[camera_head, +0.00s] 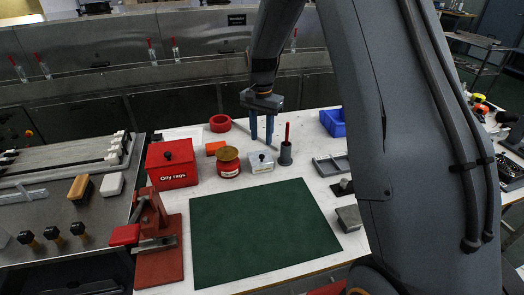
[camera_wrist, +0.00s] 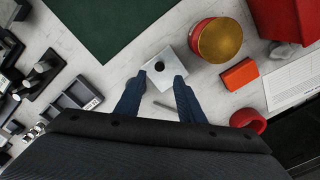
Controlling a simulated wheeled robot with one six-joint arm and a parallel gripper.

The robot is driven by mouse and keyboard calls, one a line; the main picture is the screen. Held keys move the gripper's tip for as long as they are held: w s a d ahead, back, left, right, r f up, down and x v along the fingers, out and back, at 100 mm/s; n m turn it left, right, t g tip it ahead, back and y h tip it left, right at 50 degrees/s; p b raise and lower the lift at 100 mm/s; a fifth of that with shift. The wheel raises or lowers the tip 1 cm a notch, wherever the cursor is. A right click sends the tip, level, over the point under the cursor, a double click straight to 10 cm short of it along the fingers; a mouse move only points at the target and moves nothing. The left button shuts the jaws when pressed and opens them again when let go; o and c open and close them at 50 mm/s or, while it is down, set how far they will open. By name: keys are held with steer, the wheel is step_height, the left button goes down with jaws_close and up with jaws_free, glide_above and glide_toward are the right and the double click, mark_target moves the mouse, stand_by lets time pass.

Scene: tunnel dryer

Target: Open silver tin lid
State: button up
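The silver tin (camera_head: 261,166) stands on the white table, just behind the green mat. Its lid is on, with a round black knob (camera_head: 262,156) on top. In the wrist view the tin (camera_wrist: 177,59) lies just beyond my fingertips, and its knob (camera_wrist: 159,66) shows between and ahead of them. My gripper (camera_head: 262,142) points down above the tin, apart from it. Its two blue fingers are spread with nothing between them; they also show in the wrist view (camera_wrist: 162,78).
A red can with a gold lid (camera_head: 228,163) stands close left of the tin. A grey cup (camera_head: 285,156) holding a red-handled tool stands close right. A red box (camera_head: 172,165), orange block (camera_head: 214,148) and blue bin (camera_head: 333,122) are around. The green mat (camera_head: 262,230) is clear.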

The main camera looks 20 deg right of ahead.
mark_target(262, 155)
steer(key=shift+f+p, duration=0.8)
steer(key=shift+f, duration=2.7)
jaws_close()
